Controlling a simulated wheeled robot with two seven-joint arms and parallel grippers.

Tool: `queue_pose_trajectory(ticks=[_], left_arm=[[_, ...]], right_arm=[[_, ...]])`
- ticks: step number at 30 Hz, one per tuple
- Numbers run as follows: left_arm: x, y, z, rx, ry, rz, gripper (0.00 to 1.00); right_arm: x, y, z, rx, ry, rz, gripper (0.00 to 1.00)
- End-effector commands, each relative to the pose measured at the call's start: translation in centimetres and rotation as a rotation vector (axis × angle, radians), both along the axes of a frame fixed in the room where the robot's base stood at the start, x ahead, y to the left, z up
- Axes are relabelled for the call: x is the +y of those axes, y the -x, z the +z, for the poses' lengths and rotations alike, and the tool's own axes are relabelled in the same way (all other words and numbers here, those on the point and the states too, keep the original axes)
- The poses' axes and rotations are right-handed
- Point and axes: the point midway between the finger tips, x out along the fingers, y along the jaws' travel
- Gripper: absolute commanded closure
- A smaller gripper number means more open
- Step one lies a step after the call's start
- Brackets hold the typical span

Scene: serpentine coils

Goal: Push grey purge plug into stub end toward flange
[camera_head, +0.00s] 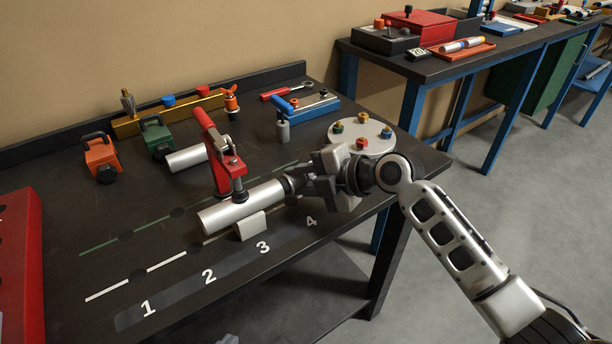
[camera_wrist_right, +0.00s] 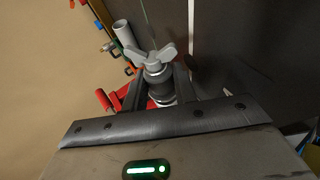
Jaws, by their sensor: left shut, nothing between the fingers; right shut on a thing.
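A silver pipe stub (camera_head: 240,208) lies in a light cradle block (camera_head: 250,226) under a red toggle clamp (camera_head: 228,165). My right gripper (camera_head: 298,186) is at the stub's right end. In the right wrist view my right gripper (camera_wrist_right: 160,92) is shut on the grey purge plug (camera_wrist_right: 155,62), which has grey wings and a dark ringed body. My fingers hide the join between plug and stub, so I cannot tell how deep the plug sits. I cannot make out the flange. My left gripper is not in view.
A second silver tube (camera_head: 187,158) lies beside a green block (camera_head: 157,137), with an orange block (camera_head: 102,158) to the left. A round plate with coloured knobs (camera_head: 345,128) stands behind my right wrist. A red case (camera_head: 20,265) is at the left edge. The numbered front strip (camera_head: 180,295) is clear.

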Motion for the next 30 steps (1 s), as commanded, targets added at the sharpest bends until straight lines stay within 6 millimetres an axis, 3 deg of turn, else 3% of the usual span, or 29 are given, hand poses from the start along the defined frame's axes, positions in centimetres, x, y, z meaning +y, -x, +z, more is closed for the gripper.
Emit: queue_pose_trajectory(ticks=[30], left_arm=[[0.0,0.1,-0.1,0.004,0.0,0.0,1.0]], right_arm=[[1.2,0.9,0.1,-0.002,-0.002,-0.001,0.95]])
